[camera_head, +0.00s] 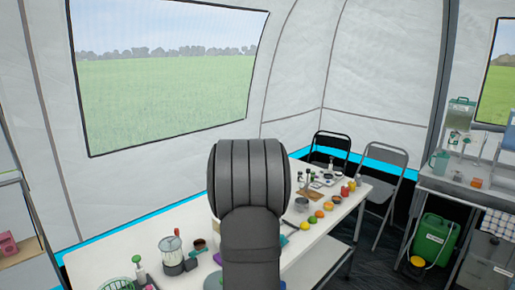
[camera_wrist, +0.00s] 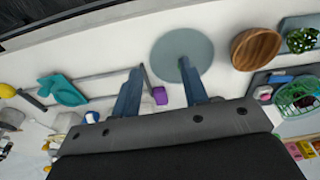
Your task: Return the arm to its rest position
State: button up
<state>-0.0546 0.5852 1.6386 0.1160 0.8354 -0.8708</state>
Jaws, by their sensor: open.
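My gripper (camera_wrist: 160,92) shows in the wrist view with its two blue-grey fingers spread apart and nothing between them. It is over the white table, and its height above the top is hard to tell. A small purple block (camera_wrist: 160,96) appears past the fingers, on or near the table. A round grey-green disc (camera_wrist: 183,50) lies beyond the right fingertip, which overlaps it in the picture. In the head view my dark arm stands in front of the table and hides its middle, and my gripper is not visible there.
The white table (camera_head: 133,246) carries a blender (camera_head: 172,256), a green basket (camera_head: 117,284), several fruits and jars. A teal object (camera_wrist: 62,90) and a wooden bowl (camera_wrist: 256,47) show in the wrist view. Folding chairs (camera_head: 383,172) and a side shelf (camera_head: 465,190) stand at right.

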jog(key=s+a+r+n, duration=0.2)
jog(key=a+r, duration=0.1)
jog(key=a, duration=0.6)
jog(key=s+a+r+n, duration=0.2)
jog(key=a+r, duration=0.1)
jog(key=a, duration=0.7)
jog(key=s+a+r+n, duration=0.1)
jog(key=a+r+n, duration=0.15)
jog(key=a, duration=0.65)
jog(key=s+a+f, duration=0.2)
jog(key=a+f, duration=0.1)
jog(key=a, duration=0.3)
jog(key=shift+g, duration=0.4)
jog(key=shift+r+m, duration=0.1)
jog(key=shift+m, duration=0.15)
